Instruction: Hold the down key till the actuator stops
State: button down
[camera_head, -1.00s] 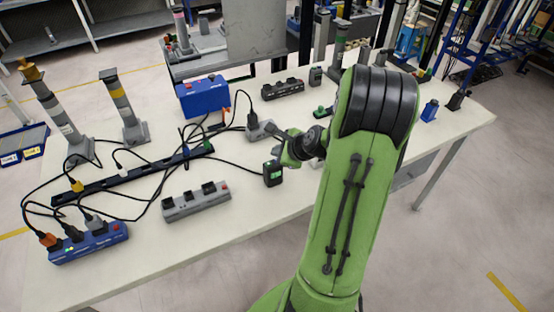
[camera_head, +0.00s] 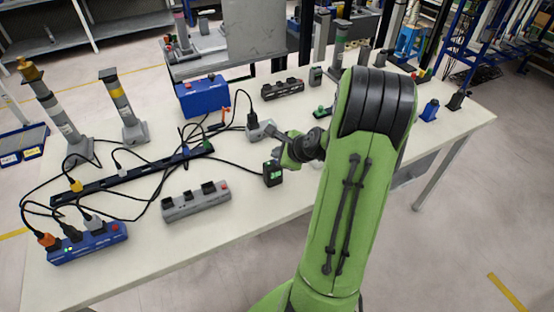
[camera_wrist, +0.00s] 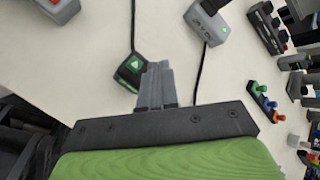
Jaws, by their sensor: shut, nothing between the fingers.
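A small black handset (camera_head: 272,173) with green-lit keys lies on the table just in front of my gripper. In the wrist view the handset (camera_wrist: 128,72) shows a green key with an arrow, and a black cable leaves its top. My gripper (camera_head: 279,153) is small and partly hidden by its own wrist in the head view. In the wrist view its grey fingers (camera_wrist: 157,68) are together and empty, overlapping the right side of the handset. They hide part of it, and I cannot tell whether they touch it.
A grey box with a plug (camera_head: 260,130) stands behind the handset. A grey power strip (camera_head: 195,202) and a blue power strip (camera_head: 88,243) lie to the left among loose black cables. A blue box (camera_head: 203,96) stands farther back. The table's front right is clear.

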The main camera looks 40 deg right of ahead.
jog(key=shift+f+b, duration=0.3)
jog(key=shift+f, duration=0.2)
dwell(0.3)
dwell(0.6)
jog(key=shift+r+p, duration=0.85)
jog(key=shift+r, duration=0.1)
notch_tip(320, 180, up, 5)
jog(key=p, duration=0.4)
jog(key=shift+p, duration=0.3)
